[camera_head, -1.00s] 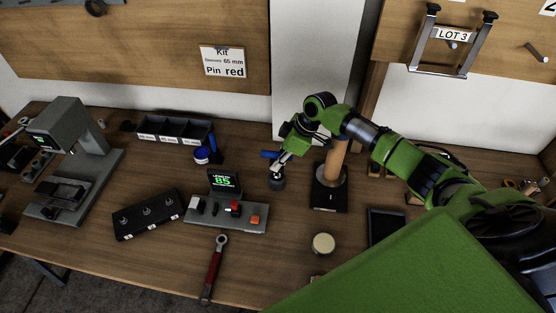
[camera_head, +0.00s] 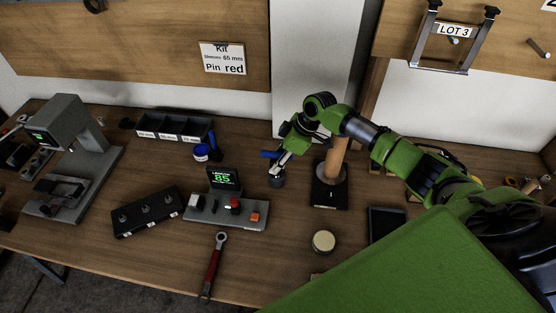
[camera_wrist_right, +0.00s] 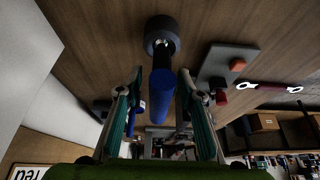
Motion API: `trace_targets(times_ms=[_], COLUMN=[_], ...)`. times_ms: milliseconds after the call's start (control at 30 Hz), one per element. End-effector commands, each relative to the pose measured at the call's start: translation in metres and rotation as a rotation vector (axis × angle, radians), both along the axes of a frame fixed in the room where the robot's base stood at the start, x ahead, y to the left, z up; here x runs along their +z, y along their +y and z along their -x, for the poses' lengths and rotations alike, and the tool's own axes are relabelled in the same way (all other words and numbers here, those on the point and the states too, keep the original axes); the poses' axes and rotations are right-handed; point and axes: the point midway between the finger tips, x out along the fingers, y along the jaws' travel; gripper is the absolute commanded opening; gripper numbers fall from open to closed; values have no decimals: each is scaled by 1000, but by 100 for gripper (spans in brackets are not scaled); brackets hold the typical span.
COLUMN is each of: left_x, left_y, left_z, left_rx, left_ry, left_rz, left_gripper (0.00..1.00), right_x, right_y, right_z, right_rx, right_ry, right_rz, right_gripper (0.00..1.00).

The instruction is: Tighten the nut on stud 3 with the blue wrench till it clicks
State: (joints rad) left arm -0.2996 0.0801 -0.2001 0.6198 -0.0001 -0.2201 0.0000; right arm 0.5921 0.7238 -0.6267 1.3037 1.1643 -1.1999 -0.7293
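No blue wrench can be made out. The ring-ended wrench (camera_head: 213,268) in the head view has a red handle and lies at the table's front. A black block (camera_head: 148,213) carries three small upright studs on the left; their numbers and nuts are too small to tell. My right gripper (camera_head: 280,166) is over the table's middle, by a blue-handled tool with a dark round head (camera_head: 276,181). In the right wrist view, its blue handle (camera_wrist_right: 162,95) lies between the spread fingers of my right gripper (camera_wrist_right: 160,73), with gaps on both sides. My left gripper is out of view.
A grey control box (camera_head: 228,213) with a green "85" display stands near the middle. A wooden post on a black base (camera_head: 330,193) stands close right of the gripper. A round pale tin (camera_head: 323,241) is in front.

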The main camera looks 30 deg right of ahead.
Motion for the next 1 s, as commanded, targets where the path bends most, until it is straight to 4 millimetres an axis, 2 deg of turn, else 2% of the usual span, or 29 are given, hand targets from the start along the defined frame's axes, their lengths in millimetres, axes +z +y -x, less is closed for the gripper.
trace_targets(times_ms=[367,467,800,1000], left_x=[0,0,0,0], left_y=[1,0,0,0], left_z=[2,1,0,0], left_rx=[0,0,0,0], left_ry=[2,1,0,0], left_rz=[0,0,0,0], left_gripper=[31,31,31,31], right_x=[3,15,80,103], right_y=[-2,-7,-30,-38], right_z=[2,5,22,29], right_rx=[0,0,-1,0], right_ry=[3,1,-1,0], right_rz=[2,2,2,1], right_gripper=[34,34,34,34])
